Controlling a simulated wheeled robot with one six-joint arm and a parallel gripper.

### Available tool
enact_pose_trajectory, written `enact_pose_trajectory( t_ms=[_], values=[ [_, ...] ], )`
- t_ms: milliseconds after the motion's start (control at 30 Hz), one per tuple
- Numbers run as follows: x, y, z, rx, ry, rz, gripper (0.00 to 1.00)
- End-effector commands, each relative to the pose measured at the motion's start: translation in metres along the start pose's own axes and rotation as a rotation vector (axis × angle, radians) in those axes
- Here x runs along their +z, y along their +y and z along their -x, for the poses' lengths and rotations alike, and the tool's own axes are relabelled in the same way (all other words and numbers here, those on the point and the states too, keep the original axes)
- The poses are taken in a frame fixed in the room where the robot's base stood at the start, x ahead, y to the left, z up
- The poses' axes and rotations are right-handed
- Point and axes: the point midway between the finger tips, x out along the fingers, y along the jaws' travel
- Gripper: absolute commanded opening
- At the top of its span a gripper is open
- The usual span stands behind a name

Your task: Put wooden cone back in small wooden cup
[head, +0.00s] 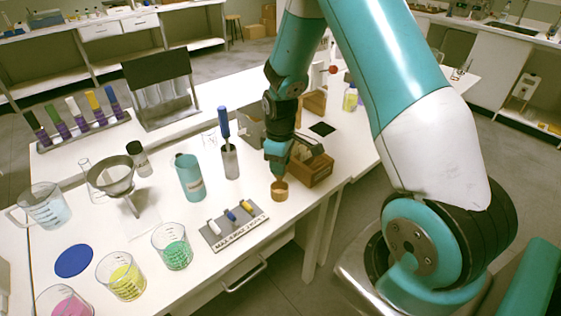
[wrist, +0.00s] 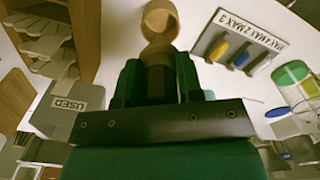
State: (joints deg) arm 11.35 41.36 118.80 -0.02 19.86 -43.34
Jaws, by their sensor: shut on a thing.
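The small wooden cup (head: 279,191) stands on the white table near its front edge. It also shows at the top of the wrist view (wrist: 160,18). My gripper (head: 278,168) is directly above the cup, pointing down. In the wrist view my gripper (wrist: 159,75) is shut on the wooden cone (wrist: 158,56), a brown piece between the two dark green fingers. The cone overlaps the cup's near edge in that view; I cannot tell whether they touch. In the head view the cone is hidden by the gripper or too small to make out.
A wooden box (head: 318,174) stands close right of the cup. A grey labelled rack (head: 236,227) with small coloured pieces lies to its left. A grey cylinder (head: 230,163) with a blue-handled tool and a teal bottle (head: 189,178) stand farther left. Beakers are at the front left.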

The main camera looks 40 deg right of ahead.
Motion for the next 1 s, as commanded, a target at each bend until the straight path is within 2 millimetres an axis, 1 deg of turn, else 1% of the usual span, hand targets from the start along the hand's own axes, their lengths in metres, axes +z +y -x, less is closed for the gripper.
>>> enact_pose_trajectory(
  t_ms=[33,100,300,500,633,900,933,967,1000],
  values=[
    [0.000,0.000,-0.011,0.000,0.000,0.000,0.10],
    [0.000,0.000,-0.018,0.000,0.000,0.000,0.10],
    [0.000,0.000,-0.039,0.000,0.000,0.000,0.10],
    [0.000,0.000,-0.055,-0.001,-0.001,0.000,0.10],
    [0.000,0.000,-0.059,0.000,0.000,-0.001,0.10],
    [0.000,0.000,-0.058,0.000,0.000,-0.001,0.10],
    [0.000,0.000,-0.058,0.000,0.000,-0.001,0.41],
    [0.000,0.000,-0.058,0.000,0.000,-0.001,0.47],
    [0.000,0.000,-0.058,0.000,0.000,-0.001,0.57]
  ],
)
